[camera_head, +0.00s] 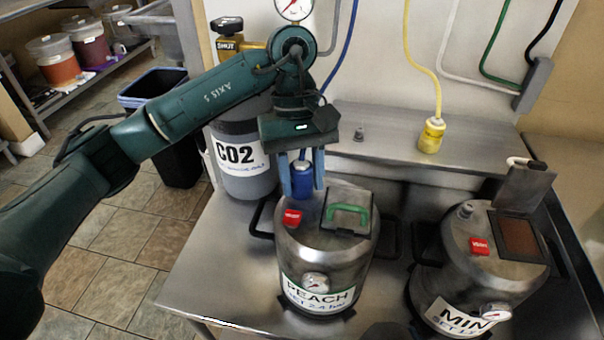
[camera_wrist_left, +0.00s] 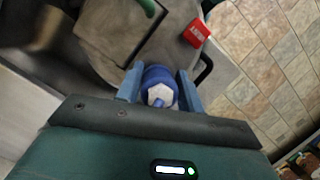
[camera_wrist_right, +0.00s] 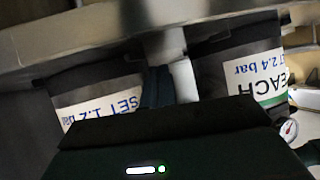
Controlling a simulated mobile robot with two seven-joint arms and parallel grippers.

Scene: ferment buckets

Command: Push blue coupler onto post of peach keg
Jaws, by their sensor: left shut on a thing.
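The peach keg (camera_head: 347,268), a steel vessel labelled PEACH, stands upright on the steel bench. My left gripper (camera_head: 302,190) is shut on the blue coupler (camera_head: 302,176), over the back left of the keg's top. In the left wrist view the coupler (camera_wrist_left: 158,86) sits between the two blue fingers, with the keg lid (camera_wrist_left: 110,25) beyond. The post is hidden behind the coupler, so I cannot tell whether they touch. My right gripper (camera_wrist_right: 168,85) shows only in its wrist view, low by the keg labels; its jaw state is unclear.
A red tag (camera_head: 292,217) and a green lid handle (camera_head: 348,213) are close to the coupler. A second keg (camera_head: 490,260) labelled MIN stands to the right. A grey CO2 cylinder (camera_head: 245,180) stands behind left. A yellow coupler (camera_head: 431,136) rests on the back ledge.

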